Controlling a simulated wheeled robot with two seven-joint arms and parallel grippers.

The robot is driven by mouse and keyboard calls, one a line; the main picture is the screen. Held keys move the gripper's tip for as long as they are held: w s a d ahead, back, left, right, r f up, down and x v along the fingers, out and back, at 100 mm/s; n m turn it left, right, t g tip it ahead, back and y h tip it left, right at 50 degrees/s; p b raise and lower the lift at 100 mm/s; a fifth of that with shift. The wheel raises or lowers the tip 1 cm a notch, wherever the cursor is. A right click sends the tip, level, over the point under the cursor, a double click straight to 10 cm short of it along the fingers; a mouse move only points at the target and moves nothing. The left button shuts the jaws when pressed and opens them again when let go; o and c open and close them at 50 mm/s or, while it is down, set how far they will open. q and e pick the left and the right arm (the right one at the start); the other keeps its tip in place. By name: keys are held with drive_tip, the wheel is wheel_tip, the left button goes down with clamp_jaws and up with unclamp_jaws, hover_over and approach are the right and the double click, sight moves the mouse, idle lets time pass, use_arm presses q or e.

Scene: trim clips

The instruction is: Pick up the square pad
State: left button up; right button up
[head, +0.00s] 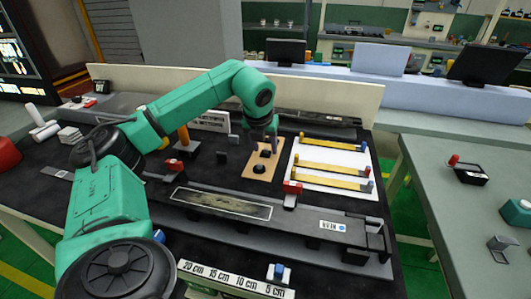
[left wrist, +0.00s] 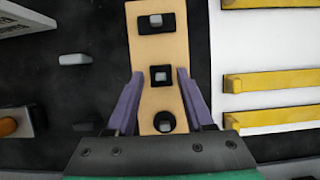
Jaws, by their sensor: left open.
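The square pad (left wrist: 152,75) is black with a pale raised block at its centre. It is the middle one of three black pads on a tan board (left wrist: 175,48). A wider rectangular pad (left wrist: 143,24) lies beyond it and a round pad (left wrist: 157,124) nearer. My left gripper (left wrist: 160,74) is open, its purple fingers on either side of the square pad, with nothing between them held. In the head view the left gripper (head: 270,136) hangs over the far end of the board (head: 251,172). Its height above the pad is hard to judge. My right gripper is not in view.
Right of the board is a white panel (head: 330,160) with several yellow strips. A small grey block (left wrist: 75,59) lies to its left. Nearer stands a grey rail (head: 300,225) with a red clamp (head: 292,187). A ruler strip (head: 235,280) runs along the front.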

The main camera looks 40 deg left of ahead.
use_arm(q)
drive_tip(key=shift+w+f, duration=0.1)
drive_tip(key=shift+w, duration=0.05)
clamp_jaws()
